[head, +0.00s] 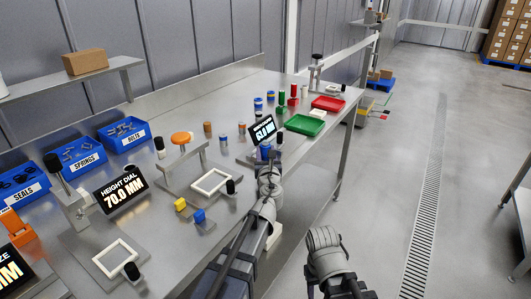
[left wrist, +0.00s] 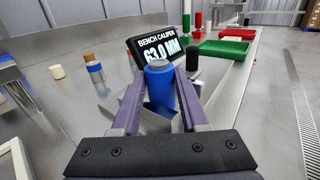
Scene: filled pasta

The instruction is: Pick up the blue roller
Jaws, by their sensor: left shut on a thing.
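The blue roller (left wrist: 161,88) is an upright blue cylinder with a greyish top, between the two fingers of my left gripper (left wrist: 160,98) in the left wrist view. The fingers are shut on its sides. It stands at the grey metal of the bench caliper, whose black display (left wrist: 154,52) reads 63.0 MM just behind it. In the head view the roller (head: 265,149) shows small and partly covered by my left gripper (head: 269,162), beside the caliper display (head: 263,129). Whether its base touches the caliper is hidden. Part of my right arm shows at the lower middle, without its gripper.
A green tray (head: 305,125) and a red tray (head: 328,103) lie farther along the bench. A black-topped knob (left wrist: 193,58) stands close right of the roller. Several small cylinders stand to the left. A height dial (head: 121,190) and blue bins (head: 124,136) are farther left.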

